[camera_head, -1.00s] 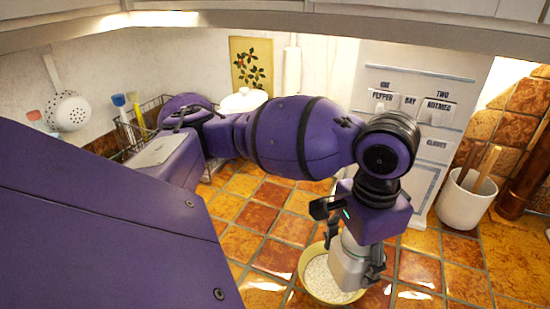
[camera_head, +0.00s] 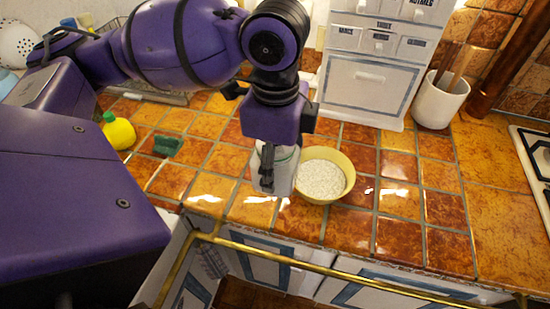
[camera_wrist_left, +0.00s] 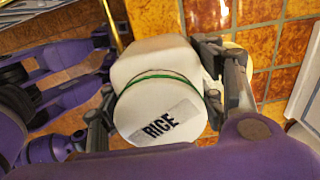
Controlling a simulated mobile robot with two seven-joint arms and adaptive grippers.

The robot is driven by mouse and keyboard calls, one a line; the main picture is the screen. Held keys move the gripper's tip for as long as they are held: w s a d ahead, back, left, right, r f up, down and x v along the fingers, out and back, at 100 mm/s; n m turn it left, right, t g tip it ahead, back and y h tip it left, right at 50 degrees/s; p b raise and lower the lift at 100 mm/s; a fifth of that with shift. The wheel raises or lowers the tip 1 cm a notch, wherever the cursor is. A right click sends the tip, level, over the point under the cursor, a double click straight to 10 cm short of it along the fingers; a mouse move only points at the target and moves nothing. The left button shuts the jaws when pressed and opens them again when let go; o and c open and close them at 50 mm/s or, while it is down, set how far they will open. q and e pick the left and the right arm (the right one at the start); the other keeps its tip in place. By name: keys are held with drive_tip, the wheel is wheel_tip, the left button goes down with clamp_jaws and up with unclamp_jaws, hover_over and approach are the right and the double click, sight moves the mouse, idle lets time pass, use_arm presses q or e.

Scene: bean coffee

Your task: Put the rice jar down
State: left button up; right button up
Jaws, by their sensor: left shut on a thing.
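The rice jar (camera_head: 285,170) is a pale, squarish jar with a round white lid. In the left wrist view the jar (camera_wrist_left: 160,108) shows its lid marked RICE and a green ring under it. My left gripper (camera_head: 268,172) is shut on the jar, with one finger on each side in the wrist view (camera_wrist_left: 165,95). The jar looks upright at the left side of the yellow bowl, near the counter's front edge. I cannot tell whether its base touches the tiles. My right gripper is not in view.
A yellow bowl (camera_head: 343,192) of white grains stands right beside the jar. A green sponge (camera_head: 168,145) and a yellow bottle (camera_head: 119,133) are to the left. A white utensil crock (camera_head: 437,103) and a drawer cabinet (camera_head: 365,88) stand behind. Tiles right of the bowl are clear.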

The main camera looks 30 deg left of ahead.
use_arm(q)
drive_tip(key=w+a+f, duration=0.2)
drive_tip(key=w+a+f+b, duration=0.1)
drive_tip(key=w+a+f, duration=0.1)
drive_tip(key=w+f, duration=0.1)
drive_tip(key=w+a+f, duration=0.2)
drive_tip(key=w+f, duration=0.1)
drive_tip(key=shift+w+a+f, duration=0.15)
drive_tip(key=shift+w+a, duration=0.05)
drive_tip(key=shift+a, duration=0.2)
wheel_tip(320, 180, down, 3)
drive_tip(key=shift+w+a+f+b, duration=0.1)
drive_tip(key=shift+a+f+b, duration=0.1)
drive_tip(key=shift+b, duration=0.2)
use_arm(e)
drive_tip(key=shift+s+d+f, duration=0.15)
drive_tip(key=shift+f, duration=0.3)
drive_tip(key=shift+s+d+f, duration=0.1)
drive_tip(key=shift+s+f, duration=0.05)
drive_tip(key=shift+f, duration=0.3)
use_arm(q)
drive_tip(key=shift+f, duration=0.2)
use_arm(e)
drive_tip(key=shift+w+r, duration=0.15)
use_arm(q)
drive_tip(key=o, duration=1.5)
drive_tip(key=shift+o, duration=0.2)
